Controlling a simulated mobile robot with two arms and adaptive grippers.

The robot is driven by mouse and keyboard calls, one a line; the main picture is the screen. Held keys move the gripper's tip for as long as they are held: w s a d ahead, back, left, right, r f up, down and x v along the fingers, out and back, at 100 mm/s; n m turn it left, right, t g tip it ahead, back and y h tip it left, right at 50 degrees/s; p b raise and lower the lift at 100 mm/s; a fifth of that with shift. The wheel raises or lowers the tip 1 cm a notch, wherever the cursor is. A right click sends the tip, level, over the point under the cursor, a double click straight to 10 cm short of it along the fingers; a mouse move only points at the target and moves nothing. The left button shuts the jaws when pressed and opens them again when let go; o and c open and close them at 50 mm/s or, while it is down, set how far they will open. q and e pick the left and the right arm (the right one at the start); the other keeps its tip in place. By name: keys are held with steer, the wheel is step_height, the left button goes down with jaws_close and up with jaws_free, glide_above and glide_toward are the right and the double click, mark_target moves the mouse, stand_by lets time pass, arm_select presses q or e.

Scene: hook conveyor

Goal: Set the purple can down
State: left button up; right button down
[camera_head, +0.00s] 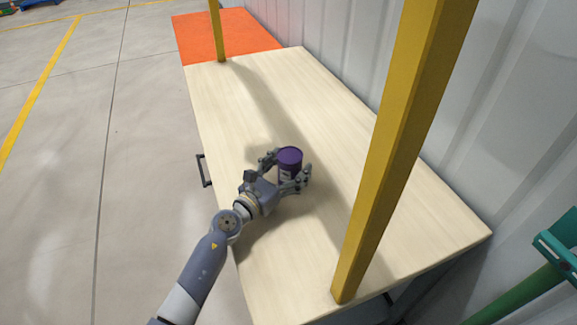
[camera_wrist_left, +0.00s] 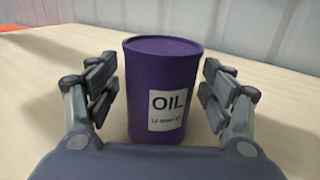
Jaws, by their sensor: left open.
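The purple can (camera_head: 289,158) stands upright on the light wooden table (camera_head: 330,90), near its middle. In the left wrist view the purple can (camera_wrist_left: 160,95) shows a white label reading "OIL". My left gripper (camera_head: 287,170) is around the can, one finger on each side. In the left wrist view my left gripper (camera_wrist_left: 160,95) is open, with a gap between each finger and the can. The can's base is partly hidden by the gripper in the head view. My right gripper is not in view.
A thick yellow post (camera_head: 395,150) rises at the table's near right, and a thinner yellow post (camera_head: 216,30) stands at the far left end. An orange area (camera_head: 190,40) lies beyond the table. A corrugated wall (camera_head: 340,35) runs along the right side.

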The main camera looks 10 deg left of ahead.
arm_select(q)
steer(key=shift+r, duration=0.15)
steer(key=b+v, duration=0.1)
steer(key=v, duration=1)
steer(key=shift+s+a, duration=0.2)
steer(key=shift+s, duration=0.3)
